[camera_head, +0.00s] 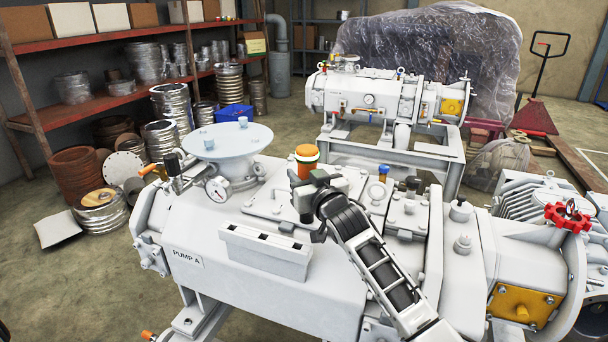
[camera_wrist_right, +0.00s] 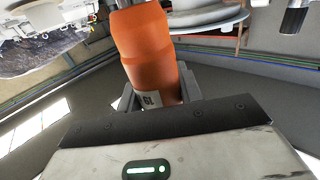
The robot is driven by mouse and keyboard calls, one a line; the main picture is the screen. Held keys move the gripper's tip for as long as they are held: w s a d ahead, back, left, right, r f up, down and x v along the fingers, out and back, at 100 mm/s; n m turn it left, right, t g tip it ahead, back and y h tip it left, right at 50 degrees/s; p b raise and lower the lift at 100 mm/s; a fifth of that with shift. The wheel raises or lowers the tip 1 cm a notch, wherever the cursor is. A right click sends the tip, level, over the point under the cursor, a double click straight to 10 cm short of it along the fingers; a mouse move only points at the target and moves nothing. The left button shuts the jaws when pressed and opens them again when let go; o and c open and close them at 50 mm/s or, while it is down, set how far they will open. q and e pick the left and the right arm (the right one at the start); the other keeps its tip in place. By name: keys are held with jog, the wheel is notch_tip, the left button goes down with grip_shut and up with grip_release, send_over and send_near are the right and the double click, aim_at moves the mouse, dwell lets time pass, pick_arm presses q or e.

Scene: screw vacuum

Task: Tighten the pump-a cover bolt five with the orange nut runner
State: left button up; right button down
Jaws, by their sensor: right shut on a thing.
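The orange nut runner (camera_head: 307,156) stands about upright over the far side of the flat cover on pump A, orange end up. My right gripper (camera_head: 308,182) is shut on it. In the right wrist view the orange body (camera_wrist_right: 147,50) sits between the two grey fingers (camera_wrist_right: 158,98). Pump A (camera_head: 215,262) is the large white-grey machine in front. Its flat cover (camera_head: 262,208) carries several bolts along its edges; I cannot tell which is bolt five. My left gripper is not in view.
A white slotted tray (camera_head: 265,250) sits on the pump's near side. A round flanged port (camera_head: 224,142) and a gauge (camera_head: 217,189) rise left of the cover. Valve blocks (camera_head: 408,215) stand to the right. A red handwheel (camera_head: 567,216) is at the far right.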

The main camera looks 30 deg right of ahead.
dwell(0.5)
jog(key=shift+f+p, duration=0.35)
jog(key=shift+p, duration=0.05)
dwell(0.7)
jog(key=shift+r, duration=0.1)
jog(key=shift+d+r+p, duration=0.1)
jog(key=shift+r+p, duration=0.9)
jog(key=shift+p, duration=0.05)
jog(key=shift+r+p, duration=1.05)
jog(key=shift+r, duration=0.55)
